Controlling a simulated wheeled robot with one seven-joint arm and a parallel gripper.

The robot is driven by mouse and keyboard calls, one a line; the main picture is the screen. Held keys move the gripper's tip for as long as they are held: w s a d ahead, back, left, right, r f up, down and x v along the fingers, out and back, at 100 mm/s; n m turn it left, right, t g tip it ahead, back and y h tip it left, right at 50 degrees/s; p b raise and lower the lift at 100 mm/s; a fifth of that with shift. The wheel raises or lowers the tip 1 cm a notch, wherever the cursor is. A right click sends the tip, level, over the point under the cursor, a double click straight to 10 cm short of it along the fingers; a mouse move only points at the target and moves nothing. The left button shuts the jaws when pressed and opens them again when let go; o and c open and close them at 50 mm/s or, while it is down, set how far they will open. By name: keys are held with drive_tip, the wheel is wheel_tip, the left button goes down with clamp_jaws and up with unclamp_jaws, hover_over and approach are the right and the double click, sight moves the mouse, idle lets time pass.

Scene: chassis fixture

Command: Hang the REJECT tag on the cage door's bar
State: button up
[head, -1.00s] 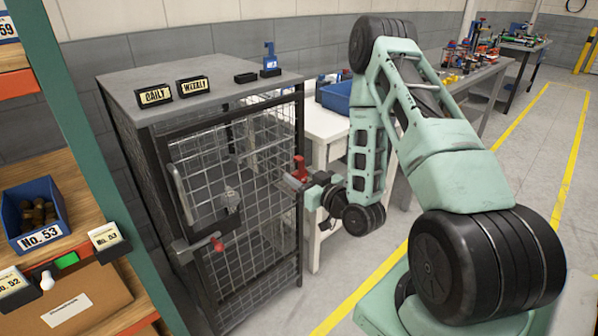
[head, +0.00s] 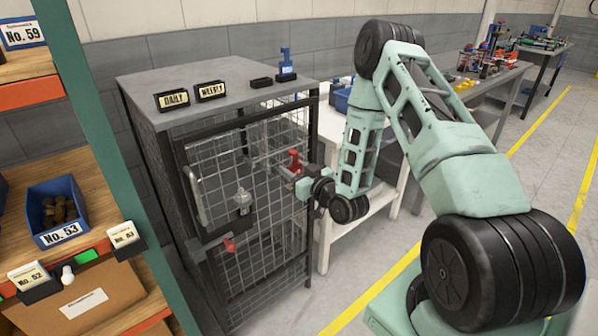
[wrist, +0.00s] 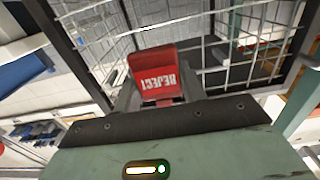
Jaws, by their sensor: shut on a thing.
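The red REJECT tag (wrist: 153,75) is in my gripper in the wrist view, its white lettering facing the camera. My gripper (head: 296,170) is shut on the tag in the head view, and the tag shows there as a small red piece (head: 293,160). The gripper is in front of the right part of the cage front. The cage door (head: 225,175) is wire mesh in a dark frame, with a pale vertical bar (head: 194,194) near its left edge. The tag is well to the right of that bar. I cannot tell whether it touches the mesh.
The cage cabinet's grey top (head: 215,92) carries DAILY (head: 172,100) and WEEKLY (head: 211,91) signs and a blue item (head: 286,68). A shelf with a blue No. 53 bin (head: 58,212) stands at left.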

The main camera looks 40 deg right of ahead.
sight(275, 159)
drive_tip(key=shift+w+a+p, duration=0.1)
drive_tip(key=shift+w+p, duration=0.25)
drive_tip(key=shift+w, duration=2.55)
drive_tip(key=shift+f+b, duration=0.6)
drive_tip(key=shift+b, duration=0.05)
drive_tip(key=o, duration=0.9)
drive_tip(key=shift+s+d+b, duration=0.15)
drive_tip(key=shift+s+b, duration=0.25)
drive_tip(key=shift+s, duration=4)
drive_tip(key=shift+s+d+b, duration=0.15)
drive_tip(key=shift+s+b, duration=0.2)
drive_tip(key=shift+s, duration=4)
